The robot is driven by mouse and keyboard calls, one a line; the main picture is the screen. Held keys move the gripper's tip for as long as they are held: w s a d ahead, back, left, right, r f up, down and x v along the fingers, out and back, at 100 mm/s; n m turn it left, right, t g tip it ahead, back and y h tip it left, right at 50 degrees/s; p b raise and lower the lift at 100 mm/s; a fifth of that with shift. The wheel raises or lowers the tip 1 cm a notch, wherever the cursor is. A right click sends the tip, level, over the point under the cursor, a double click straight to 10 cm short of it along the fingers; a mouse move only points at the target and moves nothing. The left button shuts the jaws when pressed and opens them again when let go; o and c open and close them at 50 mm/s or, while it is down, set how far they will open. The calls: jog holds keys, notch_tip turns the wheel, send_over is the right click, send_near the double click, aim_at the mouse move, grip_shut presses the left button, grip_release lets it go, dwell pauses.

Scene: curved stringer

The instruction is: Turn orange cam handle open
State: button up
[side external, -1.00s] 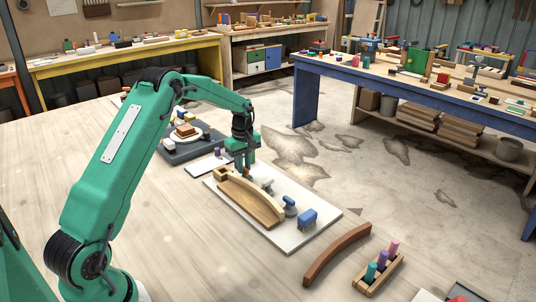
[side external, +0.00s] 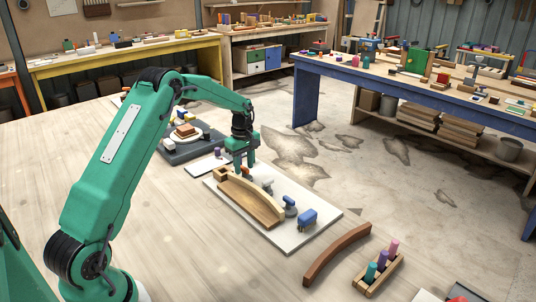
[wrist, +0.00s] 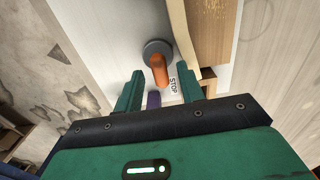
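The orange cam handle (wrist: 160,72) sticks out from a round dark grey cam (wrist: 157,49) on the white board and points toward my gripper in the wrist view. My gripper (wrist: 159,77) is open, with one green finger on each side of the handle and gaps showing on both sides.
A curved wooden stringer (side external: 250,200) lies along the white board (side external: 292,240), close to the cam. A brown curved strip (side external: 337,255) and a peg holder (side external: 380,277) lie in front.

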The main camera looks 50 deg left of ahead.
jog(key=shift+f+m, duration=0.1)
jog(key=shift+m, duration=0.3)
